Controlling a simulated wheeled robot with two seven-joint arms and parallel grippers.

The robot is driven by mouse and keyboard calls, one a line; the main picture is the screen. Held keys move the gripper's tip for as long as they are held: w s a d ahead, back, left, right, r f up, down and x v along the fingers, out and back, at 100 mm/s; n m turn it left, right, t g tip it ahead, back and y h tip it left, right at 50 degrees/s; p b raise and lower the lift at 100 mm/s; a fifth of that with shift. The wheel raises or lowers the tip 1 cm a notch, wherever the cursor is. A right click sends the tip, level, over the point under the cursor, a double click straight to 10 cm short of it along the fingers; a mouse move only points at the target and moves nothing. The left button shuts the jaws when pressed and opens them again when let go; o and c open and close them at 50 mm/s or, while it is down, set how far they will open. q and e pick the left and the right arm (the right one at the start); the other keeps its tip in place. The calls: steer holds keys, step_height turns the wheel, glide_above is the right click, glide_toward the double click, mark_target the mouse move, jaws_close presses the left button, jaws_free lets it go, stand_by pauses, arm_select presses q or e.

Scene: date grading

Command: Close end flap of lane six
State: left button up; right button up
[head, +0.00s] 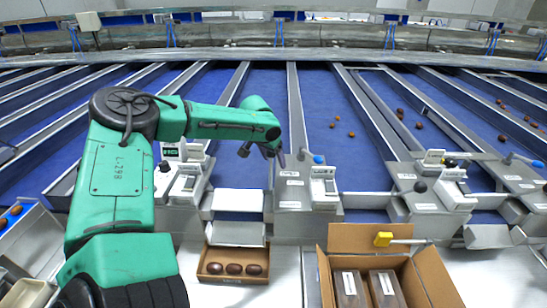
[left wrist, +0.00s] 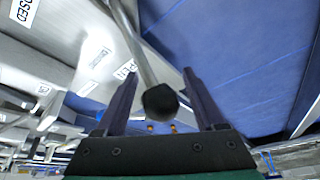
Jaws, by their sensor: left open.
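My left gripper (head: 275,155) hangs over the lane ends in the middle of the head view, its fingers pointing down. In the left wrist view its two dark fingers are apart, with a black ball knob (left wrist: 160,102) on a metal rod (left wrist: 138,50) between them. I cannot tell whether they touch the knob. Plates beside the rod carry printed labels, one reading OPEN (left wrist: 125,69) and one ending in OSED (left wrist: 22,10). A pale plate (head: 238,201) lies at the lane end below my forearm. No lane number is legible. My right gripper is out of view.
A small carton (head: 232,278) with three dates stands below the pale plate. Neighbouring levers have a blue knob (head: 318,158) and a black knob (head: 420,187). Blue lanes stretch behind.

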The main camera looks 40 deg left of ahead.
arm_select(q)
jaws_close()
stand_by(1.4)
